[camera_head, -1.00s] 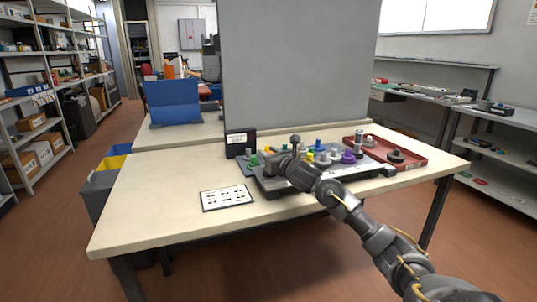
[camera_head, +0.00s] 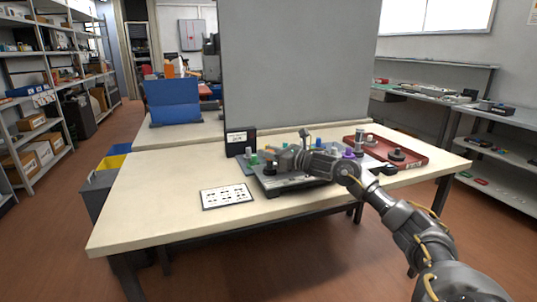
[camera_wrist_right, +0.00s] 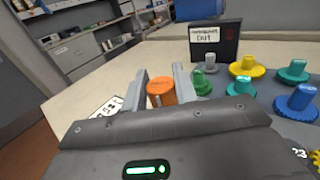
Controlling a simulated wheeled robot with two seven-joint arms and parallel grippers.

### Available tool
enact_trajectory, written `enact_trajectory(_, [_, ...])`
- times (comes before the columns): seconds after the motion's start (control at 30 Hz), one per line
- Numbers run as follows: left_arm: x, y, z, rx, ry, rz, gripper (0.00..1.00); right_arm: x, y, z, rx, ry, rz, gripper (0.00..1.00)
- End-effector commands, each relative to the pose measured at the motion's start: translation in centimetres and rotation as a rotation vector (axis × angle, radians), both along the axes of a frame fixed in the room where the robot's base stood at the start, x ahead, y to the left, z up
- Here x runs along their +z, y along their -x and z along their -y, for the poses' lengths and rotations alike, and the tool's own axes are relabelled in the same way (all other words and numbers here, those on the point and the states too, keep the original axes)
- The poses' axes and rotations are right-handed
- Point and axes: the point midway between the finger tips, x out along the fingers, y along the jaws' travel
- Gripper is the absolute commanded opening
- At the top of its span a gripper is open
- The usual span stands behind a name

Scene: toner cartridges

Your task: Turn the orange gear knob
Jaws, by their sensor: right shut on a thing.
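The orange gear knob (camera_wrist_right: 161,92) stands between the two fingers of my right gripper (camera_wrist_right: 160,74) in the right wrist view. The fingers are shut on it, one on each side, and the top of the knob shows. Its lower part is hidden behind the gripper body. In the head view my right gripper (camera_head: 274,159) is low over the left part of the knob board, and the arm covers part of the board. I cannot make out the orange knob clearly there. My left gripper is not in view.
Close beside the held knob are a green knob (camera_wrist_right: 202,83), a grey knob (camera_wrist_right: 210,63), a teal knob (camera_wrist_right: 240,87) and a yellow knob (camera_wrist_right: 247,66). A black labelled box (camera_head: 240,142) stands behind. A red tray (camera_head: 413,160) is at right. A printed card (camera_head: 227,197) lies in front.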

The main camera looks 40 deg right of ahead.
Motion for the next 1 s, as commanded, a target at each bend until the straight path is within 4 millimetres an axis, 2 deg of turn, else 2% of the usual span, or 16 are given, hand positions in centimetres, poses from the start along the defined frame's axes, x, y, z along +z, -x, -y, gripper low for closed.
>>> enact_trajectory(0.23, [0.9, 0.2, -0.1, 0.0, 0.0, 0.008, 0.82, 0.5, -0.1, 0.3, 0.226, -0.001, 0.004, 0.06])
enact_trajectory(0.63, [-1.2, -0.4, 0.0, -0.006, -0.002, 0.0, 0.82, 0.5, -0.1, 0.2, 0.508, 0.003, 0.006, 0.06])
enact_trajectory(0.87, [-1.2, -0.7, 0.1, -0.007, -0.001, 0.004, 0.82, 0.4, -0.1, 0.1, 0.635, 0.005, 0.008, 0.06])
enact_trajectory(1.0, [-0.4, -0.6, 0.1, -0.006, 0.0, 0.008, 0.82, 0.3, -0.1, -0.1, 0.694, 0.004, 0.007, 0.06])
